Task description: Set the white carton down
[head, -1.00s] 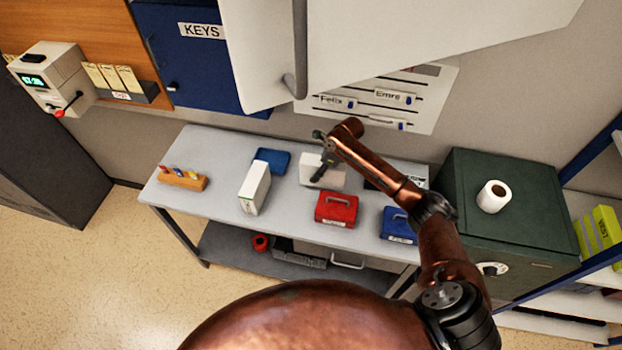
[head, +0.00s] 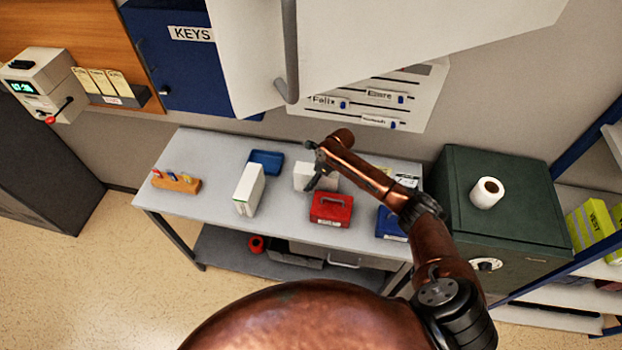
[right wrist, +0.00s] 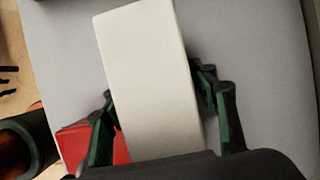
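The white carton (head: 301,176) is over the grey table, behind the red cash box, in the head view. In the right wrist view the carton (right wrist: 150,75) fills the middle as a long pale block. My right gripper (head: 312,182) is at the carton. In the right wrist view its fingers (right wrist: 160,118) lie along both long sides of the carton and appear closed on it. I cannot tell whether the carton's underside touches the table. My left gripper is out of view.
The grey table (head: 215,150) also bears a taller white box (head: 249,190), a blue tray (head: 266,162), a red cash box (head: 331,209), a blue cash box (head: 389,223) and a wooden pen block (head: 177,183). A green safe (head: 510,215) stands at right. Bare tabletop lies left of the tray.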

